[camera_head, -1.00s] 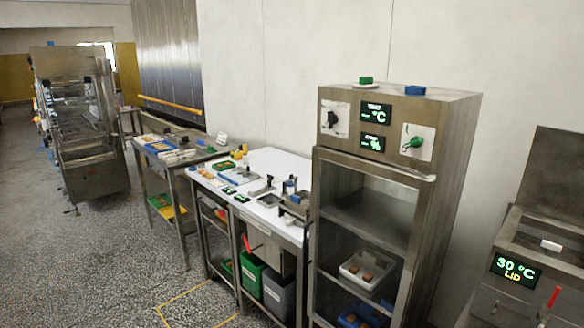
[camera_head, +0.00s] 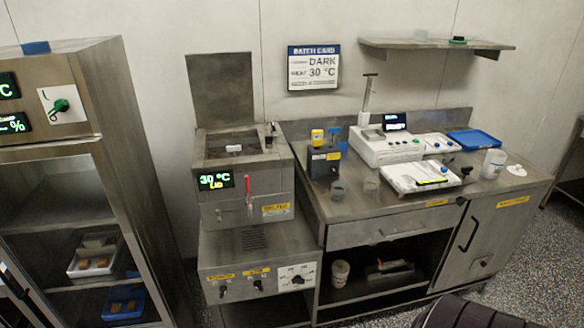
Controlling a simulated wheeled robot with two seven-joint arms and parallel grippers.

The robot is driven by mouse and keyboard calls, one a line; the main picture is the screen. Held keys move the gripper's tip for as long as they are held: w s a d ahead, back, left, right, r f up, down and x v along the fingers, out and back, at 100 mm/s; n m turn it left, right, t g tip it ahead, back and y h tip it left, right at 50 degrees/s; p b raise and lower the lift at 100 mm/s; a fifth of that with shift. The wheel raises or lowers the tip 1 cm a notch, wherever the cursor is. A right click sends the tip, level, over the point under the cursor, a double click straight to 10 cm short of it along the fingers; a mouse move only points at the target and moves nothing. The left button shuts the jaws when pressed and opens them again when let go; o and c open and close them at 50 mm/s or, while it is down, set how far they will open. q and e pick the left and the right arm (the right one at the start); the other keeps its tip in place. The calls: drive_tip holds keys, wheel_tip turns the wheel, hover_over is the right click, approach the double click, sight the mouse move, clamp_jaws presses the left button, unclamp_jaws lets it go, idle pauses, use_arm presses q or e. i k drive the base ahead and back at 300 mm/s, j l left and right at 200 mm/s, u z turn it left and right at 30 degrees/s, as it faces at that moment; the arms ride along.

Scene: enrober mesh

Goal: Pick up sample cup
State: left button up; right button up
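A larger white cup (camera_head: 493,163) stands upright at the counter's right end. I cannot tell which of these is the sample cup. Neither of my grippers is in view.
A melter (camera_head: 245,180) with a raised lid and "30 °C LID" display stands left of the counter. A steel cabinet (camera_head: 70,190) stands at left; a shelf (camera_head: 437,44) hangs above.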

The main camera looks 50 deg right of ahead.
sight(339, 191)
drive_tip(key=z, duration=1.1)
